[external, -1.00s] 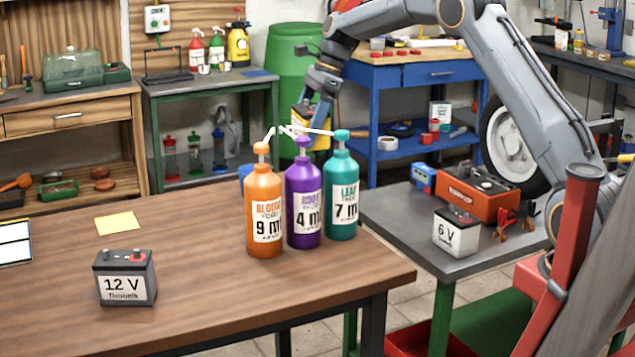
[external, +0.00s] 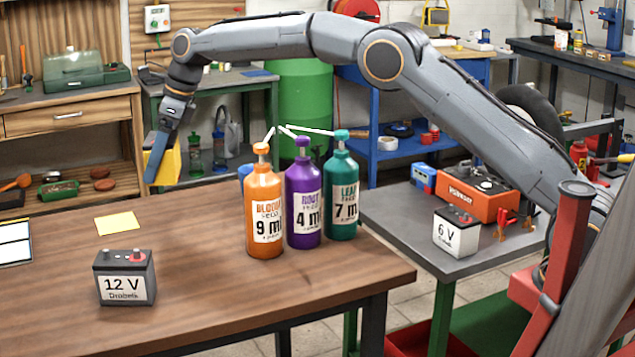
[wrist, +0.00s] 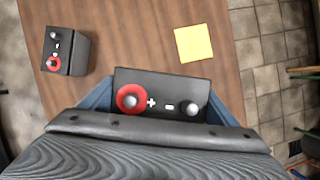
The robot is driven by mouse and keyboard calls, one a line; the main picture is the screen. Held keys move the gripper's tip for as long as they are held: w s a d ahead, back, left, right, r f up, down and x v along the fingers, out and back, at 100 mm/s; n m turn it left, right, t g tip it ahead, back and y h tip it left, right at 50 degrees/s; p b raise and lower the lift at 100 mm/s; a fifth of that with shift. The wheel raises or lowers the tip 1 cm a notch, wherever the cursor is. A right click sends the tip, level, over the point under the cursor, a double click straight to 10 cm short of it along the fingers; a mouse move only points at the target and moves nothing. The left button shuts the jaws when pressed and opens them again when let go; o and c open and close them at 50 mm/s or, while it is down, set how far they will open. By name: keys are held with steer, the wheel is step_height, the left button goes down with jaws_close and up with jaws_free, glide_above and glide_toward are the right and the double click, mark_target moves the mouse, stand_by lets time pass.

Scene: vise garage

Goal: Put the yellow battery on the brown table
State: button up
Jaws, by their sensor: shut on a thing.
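My gripper (external: 163,158) is shut on the yellow battery (external: 172,167), holding it above the far edge of the brown table, left of the bottles. In the wrist view, the black top of the yellow battery (wrist: 162,95) shows a red-ringed plus terminal and a minus terminal between the blue fingers. The brown table (external: 200,280) fills the lower left of the external view and shows below the battery in the wrist view (wrist: 120,30). My fingers hide part of the battery's yellow side.
A black 12 V battery (external: 124,285) and a yellow note (external: 117,223) lie on the brown table. Orange (external: 263,215), purple (external: 304,205) and teal (external: 341,200) pump bottles stand near its right end. A white 6 V battery (external: 455,233) is on the grey table (external: 400,225).

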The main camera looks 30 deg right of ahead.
mark_target(155, 184)
steer(key=s+a, duration=0.3)
steer(key=a, duration=0.3)
steer(key=shift+w+f+p, duration=0.1)
steer(key=shift+f+p, duration=0.25)
steer(key=shift+f, duration=6.9)
steer(key=shift+f, duration=0.1)
steer(key=o, duration=1.9)
steer(key=shift+f, duration=0.15)
steer(key=v, duration=1.1)
steer(key=shift+d+r+b, duration=0.15)
steer(key=shift+r+b, duration=0.15)
steer(key=shift+r, duration=0.05)
steer(key=shift+s+d+r, duration=0.1)
steer(key=shift+s+r, duration=0.1)
steer(key=shift+r, duration=0.05)
